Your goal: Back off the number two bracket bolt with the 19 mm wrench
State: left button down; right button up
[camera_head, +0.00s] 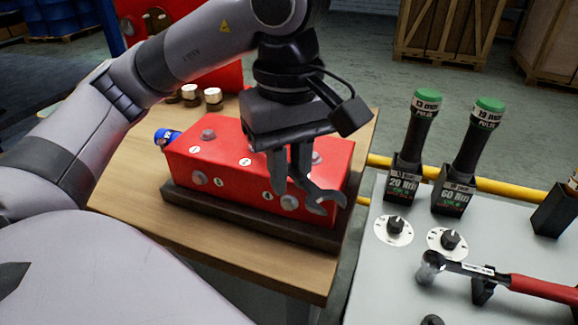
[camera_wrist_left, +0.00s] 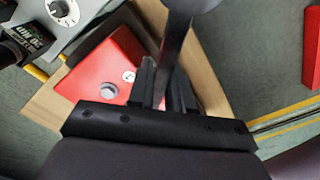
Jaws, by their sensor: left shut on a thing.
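My left gripper (camera_head: 291,180) is shut on a grey wrench (camera_head: 318,193) and holds it over the right end of the red bracket block (camera_head: 228,190). Its forked end points down to the right; its size mark cannot be read. In the left wrist view the wrench (camera_wrist_left: 176,40) runs up from between the fingers (camera_wrist_left: 165,88) as a dark shaft. The block carries several grey bolts with round white number labels. One bolt (camera_head: 317,157) is partly behind the fingers, and another (camera_wrist_left: 109,91) shows in the wrist view. Contact between wrench and bolt cannot be told. My right gripper is not in view.
The block rests on a dark base on a wooden table (camera_head: 130,200).

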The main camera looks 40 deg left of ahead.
aim_at(334, 164)
pick_arm(q)
jog(key=shift+f, duration=0.2)
jog(key=shift+f+b, duration=0.35)
jog(key=shift+b, duration=0.15)
jog(key=w+n, duration=0.2)
jog(key=w+d+n, duration=0.1)
jog(key=w+n, duration=0.1)
jog(key=shift+w+d, duration=0.1)
jog(key=shift+d, duration=0.05)
jog(key=shift+w+f+n, duration=0.1)
jog(key=shift+w+n, duration=0.9)
jog(key=shift+w, duration=0.15)
jog(key=shift+w+n+p, duration=0.35)
jog(key=shift+w+n, duration=0.35)
jog(key=shift+w, duration=0.05)
jog(key=shift+w+a+n, duration=0.25)
jog(key=shift+w+n, duration=0.65)
jog(key=shift+w, duration=0.05)
